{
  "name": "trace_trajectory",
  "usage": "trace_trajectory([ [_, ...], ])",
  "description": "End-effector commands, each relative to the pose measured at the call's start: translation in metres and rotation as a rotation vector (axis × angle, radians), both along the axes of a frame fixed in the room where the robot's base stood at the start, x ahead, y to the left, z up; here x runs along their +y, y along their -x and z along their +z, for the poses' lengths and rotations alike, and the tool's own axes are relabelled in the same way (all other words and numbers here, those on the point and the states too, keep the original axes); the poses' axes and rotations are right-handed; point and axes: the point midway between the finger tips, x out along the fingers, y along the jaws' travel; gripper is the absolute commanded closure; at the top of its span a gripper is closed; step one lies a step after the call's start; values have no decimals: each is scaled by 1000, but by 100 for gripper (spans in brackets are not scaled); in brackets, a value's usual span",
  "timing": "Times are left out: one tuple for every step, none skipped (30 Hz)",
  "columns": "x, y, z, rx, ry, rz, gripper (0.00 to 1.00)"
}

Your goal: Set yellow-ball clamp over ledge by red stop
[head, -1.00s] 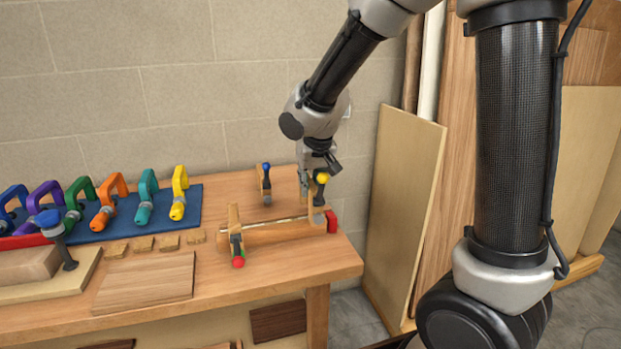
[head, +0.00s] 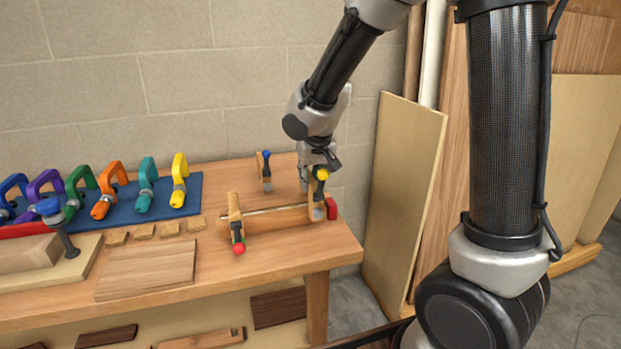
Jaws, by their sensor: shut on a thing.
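The yellow-ball clamp (head: 313,200) is a wooden clamp with a dark screw and a yellow ball (head: 323,174) on top. My gripper (head: 312,180) is shut on it from above and behind. The clamp stands upright at the right end of the bent lamination form (head: 275,219), just left of the red stop (head: 332,208). The ledge under the clamp is too small and covered to make out, so I cannot tell whether the clamp touches it.
A red-ball clamp (head: 236,222) sits at the form's left end. A blue-ball clamp (head: 265,170) stands behind. Several coloured clamps lie on a blue mat (head: 119,216) at left. Small wood blocks (head: 170,229) and a board (head: 147,271) lie in front. Tall panels (head: 402,190) lean at right.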

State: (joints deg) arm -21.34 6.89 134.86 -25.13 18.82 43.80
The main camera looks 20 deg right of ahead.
Motion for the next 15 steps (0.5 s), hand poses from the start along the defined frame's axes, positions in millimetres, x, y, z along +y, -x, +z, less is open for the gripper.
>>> trace_trajectory([
  [0, 0, -1, 0, 0, 0, 100],
  [0, 0, -1, 0, 0, 0, 100],
  [0, 0, -2, 0, 1, 0, 100],
  [0, 0, -3, 0, 1, 0, 100],
  [0, 0, -4, 0, 1, 0, 100],
  [0, 0, -6, 0, 1, 0, 100],
  [0, 0, -8, 0, 1, 0, 100],
  [0, 0, -9, 0, 1, 1, 100],
  [-1, 0, -11, 1, 1, 0, 100],
  [-1, 0, -13, 1, 1, 0, 100],
  [0, 0, -15, 1, 1, 1, 100],
  [0, 0, -17, 1, 0, 1, 100],
  [0, 0, -19, 1, 0, 0, 100],
  [0, 0, -20, 1, 1, 1, 100],
  [-1, 0, -23, 1, 2, -1, 100],
])
